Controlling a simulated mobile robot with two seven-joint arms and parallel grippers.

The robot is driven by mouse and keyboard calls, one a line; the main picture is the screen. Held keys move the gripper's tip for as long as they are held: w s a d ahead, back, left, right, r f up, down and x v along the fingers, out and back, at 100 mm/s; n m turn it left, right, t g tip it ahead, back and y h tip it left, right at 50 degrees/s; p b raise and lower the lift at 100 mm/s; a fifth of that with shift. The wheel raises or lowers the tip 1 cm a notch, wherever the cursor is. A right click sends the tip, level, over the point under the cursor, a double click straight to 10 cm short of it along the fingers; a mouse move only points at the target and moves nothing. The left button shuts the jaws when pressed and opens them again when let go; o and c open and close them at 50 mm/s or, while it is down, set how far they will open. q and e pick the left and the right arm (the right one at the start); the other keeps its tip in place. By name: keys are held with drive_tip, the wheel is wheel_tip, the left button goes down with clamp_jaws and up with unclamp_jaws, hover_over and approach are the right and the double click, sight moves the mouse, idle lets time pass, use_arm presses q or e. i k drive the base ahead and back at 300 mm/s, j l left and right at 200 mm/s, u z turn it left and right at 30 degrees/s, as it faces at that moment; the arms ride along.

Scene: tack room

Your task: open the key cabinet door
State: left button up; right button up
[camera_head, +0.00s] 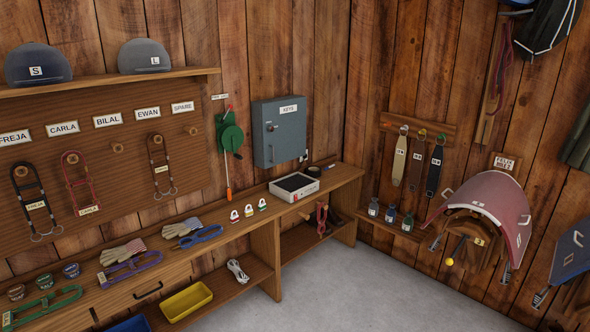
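The key cabinet (281,131) is a grey-blue box on the back wooden wall, left of the room's corner. Its door is shut, with a white "KEYS" label (289,109) near the top. A small dark handle or lock (271,127) shows at the door's left side, and a small knob-like part sticks out at its lower right. Neither of my grippers shows in the head view.
The grey floor (345,285) in front is clear.

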sight(286, 143)
drive_tip(key=i+l+u, duration=0.1)
drive_tip(key=i, duration=1.55)
